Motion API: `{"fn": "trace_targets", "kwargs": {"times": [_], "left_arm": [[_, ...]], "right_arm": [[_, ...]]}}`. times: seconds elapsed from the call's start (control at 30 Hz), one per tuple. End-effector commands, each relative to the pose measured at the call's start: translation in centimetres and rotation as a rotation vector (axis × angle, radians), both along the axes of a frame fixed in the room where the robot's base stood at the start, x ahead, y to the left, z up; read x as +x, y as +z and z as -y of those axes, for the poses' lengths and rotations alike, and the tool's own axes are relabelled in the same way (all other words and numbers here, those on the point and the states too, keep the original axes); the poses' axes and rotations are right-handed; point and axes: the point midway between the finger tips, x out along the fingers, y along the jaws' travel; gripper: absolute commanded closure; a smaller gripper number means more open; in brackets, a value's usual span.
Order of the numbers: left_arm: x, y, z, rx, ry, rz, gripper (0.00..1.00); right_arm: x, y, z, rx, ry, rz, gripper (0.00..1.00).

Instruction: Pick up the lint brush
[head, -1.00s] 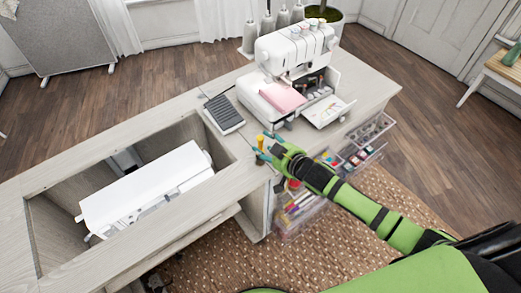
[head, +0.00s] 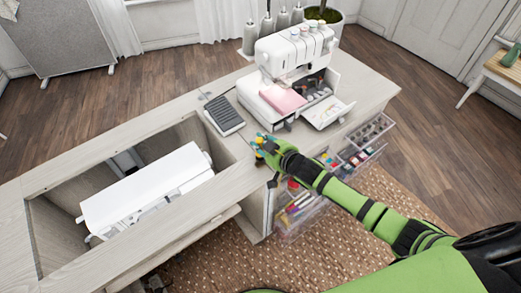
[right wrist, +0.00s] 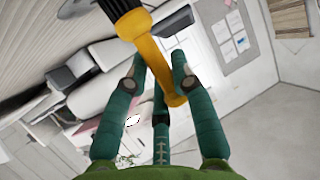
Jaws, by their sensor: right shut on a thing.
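The lint brush, seen as a yellow handle (right wrist: 148,48) with a black part at its top, crosses the upper middle of the right wrist view. The teal fingers of my right gripper (right wrist: 157,78) are closed around the handle's lower end. In the head view my right gripper (head: 264,150) is at the cabinet top's front edge, right of the open well. Only a little of the yellow brush (head: 260,139) shows there, mostly hidden by the fingers. I cannot tell whether it still touches the cabinet top. My left gripper is not in view.
The wooden cabinet (head: 190,116) has an open well holding a white sewing machine (head: 150,187). A dark foot pedal (head: 224,115) lies behind my gripper. A white serger (head: 292,60) stands behind to the right. Open clear drawers (head: 372,131) stick out at the front right.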

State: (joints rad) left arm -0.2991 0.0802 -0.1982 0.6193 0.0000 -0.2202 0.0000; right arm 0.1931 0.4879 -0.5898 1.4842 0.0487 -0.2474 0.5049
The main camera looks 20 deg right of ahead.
Motion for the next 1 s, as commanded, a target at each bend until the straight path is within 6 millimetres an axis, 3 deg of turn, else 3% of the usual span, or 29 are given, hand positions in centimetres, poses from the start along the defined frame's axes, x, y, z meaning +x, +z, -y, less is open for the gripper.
{"fn": "trace_targets", "kwargs": {"times": [0.27,0.47,0.8,1.0], "left_arm": [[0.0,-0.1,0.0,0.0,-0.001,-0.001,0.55],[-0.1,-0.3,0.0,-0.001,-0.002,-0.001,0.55],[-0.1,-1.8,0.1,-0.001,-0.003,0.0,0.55],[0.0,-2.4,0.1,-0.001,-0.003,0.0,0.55]], "right_arm": [[0.0,0.8,0.1,-0.003,0.0,0.0,1.0],[0.0,4.1,0.1,-0.002,0.002,0.005,1.0],[0.0,8.2,7.6,-0.01,-0.001,0.002,1.0],[0.0,10.1,10.4,-0.006,0.0,0.001,1.0]]}}
